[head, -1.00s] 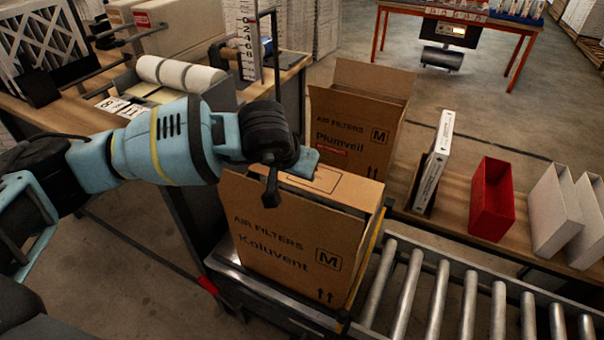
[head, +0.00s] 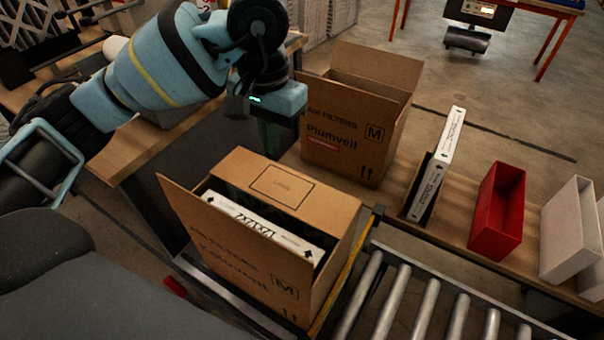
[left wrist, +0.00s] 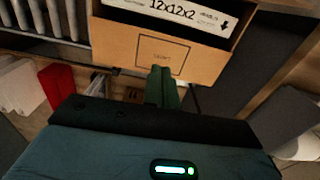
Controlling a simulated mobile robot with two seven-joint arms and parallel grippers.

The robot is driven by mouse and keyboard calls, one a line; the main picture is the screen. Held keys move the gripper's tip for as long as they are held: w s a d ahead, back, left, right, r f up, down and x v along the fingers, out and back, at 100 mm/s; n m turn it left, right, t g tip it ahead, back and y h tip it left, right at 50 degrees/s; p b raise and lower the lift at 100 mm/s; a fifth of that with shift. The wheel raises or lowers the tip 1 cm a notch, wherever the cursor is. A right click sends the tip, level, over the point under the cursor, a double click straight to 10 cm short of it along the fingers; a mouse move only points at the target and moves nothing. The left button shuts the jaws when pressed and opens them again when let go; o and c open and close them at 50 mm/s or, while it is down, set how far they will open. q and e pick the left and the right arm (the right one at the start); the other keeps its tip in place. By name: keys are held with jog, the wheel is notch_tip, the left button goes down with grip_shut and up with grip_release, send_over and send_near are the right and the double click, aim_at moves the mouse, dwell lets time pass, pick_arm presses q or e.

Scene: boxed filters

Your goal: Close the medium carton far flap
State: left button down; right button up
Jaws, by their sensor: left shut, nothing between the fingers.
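The medium carton (head: 235,275), marked "M" and "Koluvent", stands upright at the conveyor's end. Its far flap (head: 300,205), with a printed label outline, lies over the far part of the top, roughly level; it also shows in the left wrist view (left wrist: 165,55). Its near panel (head: 180,200) rises toward me and leans outward. A white filter box (head: 265,225) shows in the gap between them. My left gripper (head: 280,145) is shut and empty, fingers down, just beyond the flap's far edge. In the left wrist view its fingertips (left wrist: 163,72) overlap the flap; contact is unclear. My right gripper is not in view.
An open "Plumveil" carton (head: 345,145) stands close behind my left gripper. A narrow bin with a white filter box (head: 437,165), a red bin (head: 498,212) and white bins (head: 568,230) line the bench. Conveyor rollers (head: 410,305) lie at the lower right.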

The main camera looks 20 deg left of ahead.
aim_at(274, 203)
pick_arm(q)
jog(key=f, duration=1.3)
jog(key=shift+s+a+f+p, duration=0.15)
jog(key=shift+s+p, duration=0.2)
jog(key=shift+s, duration=0.05)
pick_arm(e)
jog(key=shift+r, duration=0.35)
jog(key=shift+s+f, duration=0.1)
